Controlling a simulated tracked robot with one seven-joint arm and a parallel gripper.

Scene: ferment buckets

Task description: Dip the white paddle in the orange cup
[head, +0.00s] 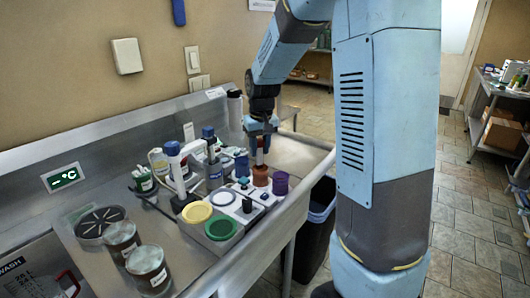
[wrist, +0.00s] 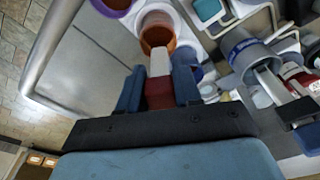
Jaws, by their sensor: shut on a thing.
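My gripper (wrist: 158,92) is shut on the dark red handle of the white paddle (wrist: 159,62). In the wrist view the paddle points away from me, and its white end overlaps the near rim of the orange cup (wrist: 156,36). In the head view my gripper (head: 262,128) is directly above the orange cup (head: 260,176), with the paddle (head: 260,156) hanging roughly upright between them. The paddle's lower end is at the cup's mouth; I cannot tell how far inside it is. The cup's bottom is hidden.
A purple cup (head: 280,183) stands close on the right of the orange cup, and a blue cup (head: 242,166) on its left. Bottles, jars and yellow (head: 197,212) and green (head: 220,228) round pieces crowd the left. The steel counter (head: 300,155) is bare at the right end.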

